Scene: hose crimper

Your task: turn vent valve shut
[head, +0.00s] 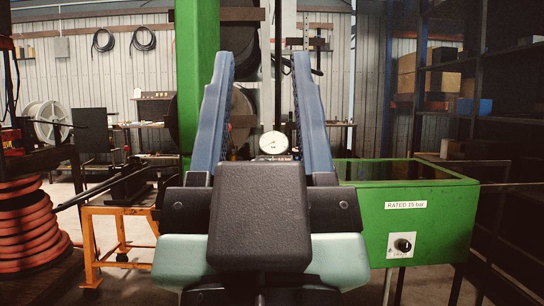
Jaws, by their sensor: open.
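My gripper (263,62) fills the middle of the head view. Its two long blue fingers stand wide apart, open, with nothing between them. A green box (430,215) stands to the right, beyond my gripper. On its front face is a small white plate with a dark round knob (403,245), the only valve-like control I see. Lettering under the knob is too small to read, and its turn position is unclear. My gripper is apart from the knob, to its left. A white-faced round gauge (274,143) shows between the fingers, its lower part partly hidden.
A green upright post (197,75) rises behind the left finger. The box carries a "RATED 15 bar" label (406,205). An orange cart (105,225) and coiled red hose (30,230) stand at left. Dark shelves (480,60) with boxes line the right.

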